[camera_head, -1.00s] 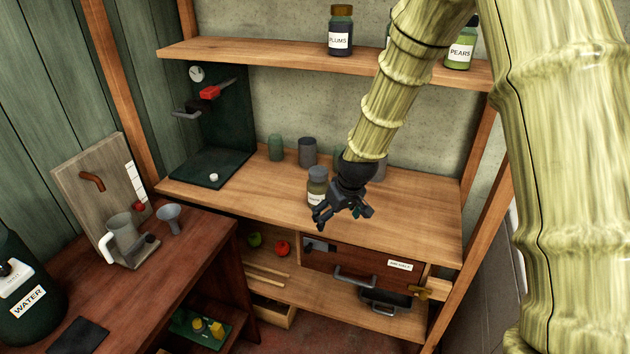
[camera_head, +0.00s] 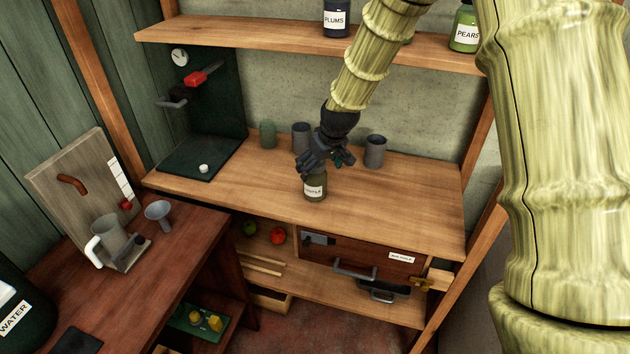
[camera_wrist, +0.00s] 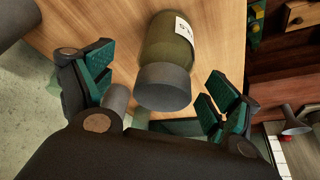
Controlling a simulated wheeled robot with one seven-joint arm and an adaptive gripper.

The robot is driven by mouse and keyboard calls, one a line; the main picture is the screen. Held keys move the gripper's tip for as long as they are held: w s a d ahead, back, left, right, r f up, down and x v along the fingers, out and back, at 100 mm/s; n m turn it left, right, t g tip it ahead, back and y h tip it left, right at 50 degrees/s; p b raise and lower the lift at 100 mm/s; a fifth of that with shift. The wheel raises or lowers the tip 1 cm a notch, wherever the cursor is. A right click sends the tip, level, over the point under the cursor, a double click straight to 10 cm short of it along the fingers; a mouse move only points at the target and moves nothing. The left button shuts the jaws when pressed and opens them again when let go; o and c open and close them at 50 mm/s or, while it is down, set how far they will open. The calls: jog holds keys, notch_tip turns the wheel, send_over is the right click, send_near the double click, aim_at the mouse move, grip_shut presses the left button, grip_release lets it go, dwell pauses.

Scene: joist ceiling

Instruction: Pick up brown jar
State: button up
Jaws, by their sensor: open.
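The brown jar (camera_head: 316,187) is olive-brown with a white label and stands upright on the wooden counter (camera_head: 400,205). Its label text is too small to read surely. My gripper (camera_head: 318,163) is open over the top of the jar and hides its lid in the head view. In the wrist view the jar (camera_wrist: 170,48) with its grey lid (camera_wrist: 163,86) lies between my spread green-padded fingers (camera_wrist: 158,88). There is a gap on both sides, and neither finger visibly touches it.
Grey cups stand behind, one to the left (camera_head: 301,136) and one to the right (camera_head: 376,151), with a green cup (camera_head: 268,134) further left. A shelf (camera_head: 260,37) with jars runs above. The counter's right side is clear. A drawer (camera_head: 350,258) sits below.

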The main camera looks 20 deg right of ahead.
jog(key=shift+w+a+f+p, duration=0.25)
jog(key=shift+w+f+p, duration=0.15)
jog(key=shift+f, duration=0.2)
jog(key=shift+w+a+f+p, duration=0.25)
jog(key=shift+w+f+p, duration=0.15)
jog(key=shift+f, duration=0.2)
jog(key=shift+x, duration=1.25)
jog(key=c, duration=1.4)
